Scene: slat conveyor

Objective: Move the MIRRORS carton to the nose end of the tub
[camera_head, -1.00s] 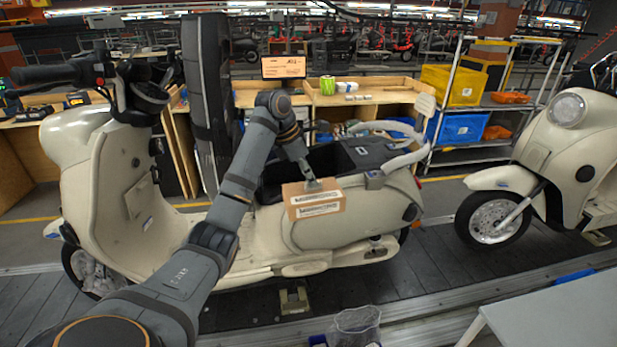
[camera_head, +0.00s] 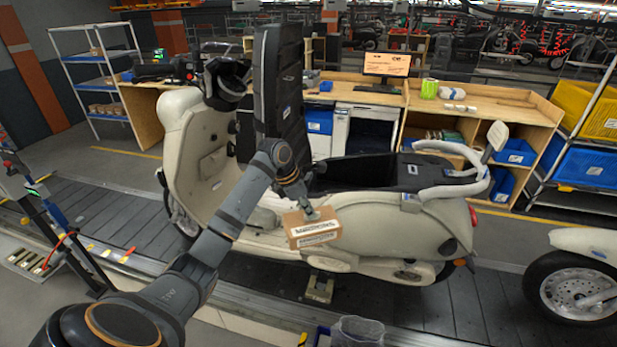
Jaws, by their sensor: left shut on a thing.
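My left gripper (camera_head: 310,213) is shut on a small brown carton (camera_head: 314,232) with white printed labels, probably the MIRRORS carton; the print is too small to read surely. It hangs in front of the scooter's near side, below the seat opening. The tub (camera_head: 352,174) is the dark open space in the cream scooter (camera_head: 395,232), under the raised black seat (camera_head: 280,90). The tub's inside is mostly hidden from this angle. The scooter's nose (camera_head: 180,105) is at the left, its tail at the right. My right gripper is not in view.
The scooter stands on a dark slat conveyor (camera_head: 120,222). The upright seat rises at the tub's left end. A grab rail (camera_head: 450,165) stands at the tail. A second scooter's wheel (camera_head: 575,288) is at the right. A bin (camera_head: 358,332) sits at the bottom edge.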

